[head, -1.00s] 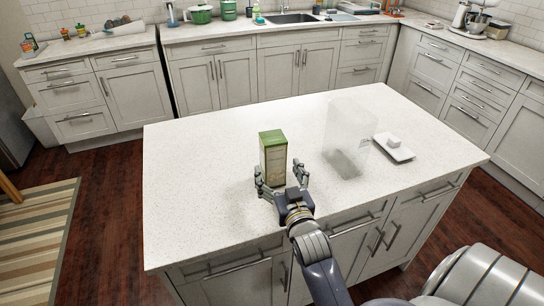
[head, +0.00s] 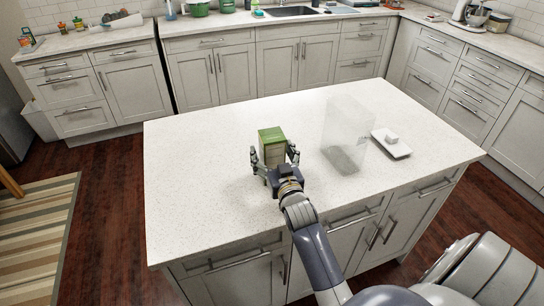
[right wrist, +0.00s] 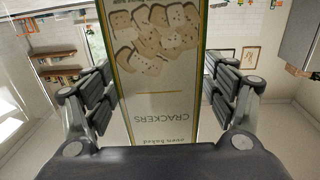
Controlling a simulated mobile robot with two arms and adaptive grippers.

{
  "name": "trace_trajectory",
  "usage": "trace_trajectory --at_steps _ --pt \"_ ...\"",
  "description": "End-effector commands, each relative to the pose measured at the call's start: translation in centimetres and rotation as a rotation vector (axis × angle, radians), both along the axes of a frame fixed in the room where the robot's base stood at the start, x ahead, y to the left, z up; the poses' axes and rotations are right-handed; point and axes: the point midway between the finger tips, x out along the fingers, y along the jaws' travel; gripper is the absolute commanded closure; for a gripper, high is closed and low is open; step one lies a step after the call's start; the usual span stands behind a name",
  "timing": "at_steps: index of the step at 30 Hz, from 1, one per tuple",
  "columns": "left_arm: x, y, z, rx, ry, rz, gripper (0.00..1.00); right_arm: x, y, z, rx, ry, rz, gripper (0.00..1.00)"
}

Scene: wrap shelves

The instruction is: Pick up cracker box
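The cracker box (head: 271,139), green on top, stands upright on the white island. Its front, printed with crackers and the word CRACKERS, fills the middle of the right wrist view (right wrist: 160,85). My right gripper (head: 274,158) is open, with its fingers on either side of the box's lower part. In the right wrist view the fingers (right wrist: 160,92) flank the box with a gap on each side. The gripper hides the lower part of the box in the head view. My left gripper is not in view.
A clear, see-through container (head: 345,135) stands on the island right of the box. The island's left side (head: 195,180) is bare. Counters with a sink (head: 290,12) run along the back.

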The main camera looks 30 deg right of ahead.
Motion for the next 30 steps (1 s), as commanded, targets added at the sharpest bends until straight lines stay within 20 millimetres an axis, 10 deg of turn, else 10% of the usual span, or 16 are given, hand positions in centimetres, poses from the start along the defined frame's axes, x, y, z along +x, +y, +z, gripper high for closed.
trace_trajectory --at_steps 7,30 --pt "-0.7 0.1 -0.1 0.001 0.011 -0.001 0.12 0.0 0.0 0.0 0.0 0.0 0.0 0.76" --pt "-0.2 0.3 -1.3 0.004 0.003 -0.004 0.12 -1.8 -0.1 3.5 -0.002 0.0 -0.001 0.76"
